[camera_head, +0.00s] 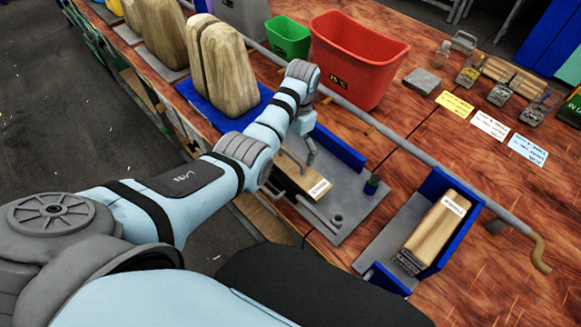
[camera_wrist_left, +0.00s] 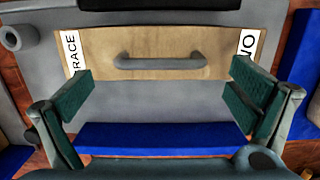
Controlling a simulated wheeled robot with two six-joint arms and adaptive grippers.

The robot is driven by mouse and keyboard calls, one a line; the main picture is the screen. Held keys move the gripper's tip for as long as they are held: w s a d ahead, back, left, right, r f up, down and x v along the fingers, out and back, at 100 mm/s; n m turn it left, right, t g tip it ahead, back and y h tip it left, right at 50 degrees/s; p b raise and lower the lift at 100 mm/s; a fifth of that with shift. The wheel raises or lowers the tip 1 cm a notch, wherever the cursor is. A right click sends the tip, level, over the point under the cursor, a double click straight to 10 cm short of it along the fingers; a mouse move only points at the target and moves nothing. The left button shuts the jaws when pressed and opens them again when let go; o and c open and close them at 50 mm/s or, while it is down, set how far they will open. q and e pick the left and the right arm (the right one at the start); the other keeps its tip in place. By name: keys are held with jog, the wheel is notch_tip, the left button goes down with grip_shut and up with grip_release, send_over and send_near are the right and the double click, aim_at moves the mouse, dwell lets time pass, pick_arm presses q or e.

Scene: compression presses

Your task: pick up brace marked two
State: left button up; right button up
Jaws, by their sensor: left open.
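A pale wooden brace (camera_head: 296,178) with a white label at its near end lies on a grey plate in the press bay. In the left wrist view the brace (camera_wrist_left: 185,42) fills the upper middle, with a grey bar handle (camera_wrist_left: 160,62) and a white label at each end, reading "RACE" and partly "NO" or "WO". My left gripper (camera_head: 308,150) is over the brace, pointing down. In the wrist view its green-padded fingers (camera_wrist_left: 160,88) are wide apart, with the handle between them and nothing gripped. Whether the pads touch the brace cannot be told. My right gripper is not in view.
A second labelled wooden block (camera_head: 437,232) sits in a blue-walled bay to the right. A red bin (camera_head: 357,62) and green bin (camera_head: 288,37) stand behind. Bare wood lies at lower right.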

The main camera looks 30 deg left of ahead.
aim_at(291, 157)
pick_arm(q)
jog(key=f, duration=0.4)
jog(key=shift+s+a+b, duration=0.1)
jog(key=shift+s+b, duration=0.2)
jog(key=shift+b, duration=0.05)
jog(key=shift+r, duration=0.1)
jog(key=c, duration=1.7)
